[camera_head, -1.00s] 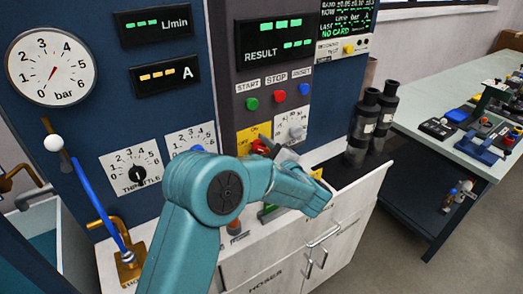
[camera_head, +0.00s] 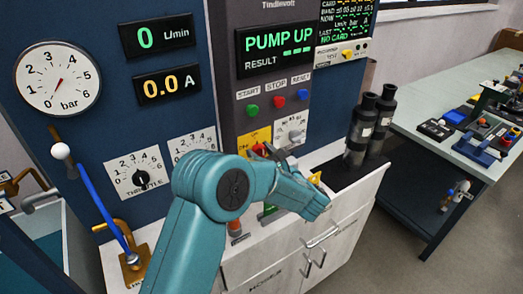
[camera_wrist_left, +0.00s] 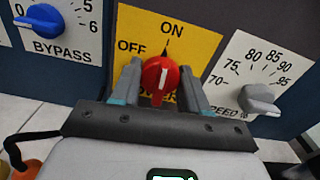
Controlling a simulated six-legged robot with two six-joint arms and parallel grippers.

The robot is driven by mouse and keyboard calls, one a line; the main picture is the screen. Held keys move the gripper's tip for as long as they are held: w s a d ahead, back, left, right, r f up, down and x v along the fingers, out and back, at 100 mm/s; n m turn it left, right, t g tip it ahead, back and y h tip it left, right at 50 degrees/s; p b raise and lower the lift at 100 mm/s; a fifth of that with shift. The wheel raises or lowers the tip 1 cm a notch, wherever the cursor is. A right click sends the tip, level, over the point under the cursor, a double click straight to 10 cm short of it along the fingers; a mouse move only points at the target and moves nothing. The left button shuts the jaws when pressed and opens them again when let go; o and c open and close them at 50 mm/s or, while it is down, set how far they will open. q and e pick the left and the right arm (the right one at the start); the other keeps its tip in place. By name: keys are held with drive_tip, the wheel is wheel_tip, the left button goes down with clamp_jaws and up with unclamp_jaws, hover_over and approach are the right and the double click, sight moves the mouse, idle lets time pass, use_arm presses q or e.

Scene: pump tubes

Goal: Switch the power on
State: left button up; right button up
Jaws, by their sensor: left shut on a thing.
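The red power knob (camera_wrist_left: 161,74) is on a yellow plate (camera_wrist_left: 200,38) marked OFF and ON. In the left wrist view its pointer and white line point up toward ON. My left gripper (camera_wrist_left: 160,84) has a finger on each side of the knob and is shut on it. In the head view the gripper (camera_head: 264,150) is at the yellow plate (camera_head: 247,138), and my arm and fingers partly cover the knob. The result display (camera_head: 278,47) reads PUMP UP. The flow display (camera_head: 157,36) reads 0 and the current display (camera_head: 166,84) reads 0.0. My right gripper is not in view.
The blue bypass knob (camera_wrist_left: 42,21) is left of the plate and the grey speed knob (camera_wrist_left: 260,99) is right of it. Start, stop and reset buttons (camera_head: 278,102) are above. Dark cylinders (camera_head: 361,130) stand right on the white cabinet (camera_head: 345,208).

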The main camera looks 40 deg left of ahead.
use_arm(q)
drive_tip(key=shift+m, duration=0.6)
drive_tip(key=o, duration=1.1)
drive_tip(key=shift+c, duration=0.2)
drive_tip(key=b+v, duration=0.2)
drive_tip(key=v, duration=1.4)
drive_tip(key=shift+d+b, duration=0.2)
drive_tip(key=shift+b, duration=0.1)
drive_tip(key=shift+s+d, duration=0.1)
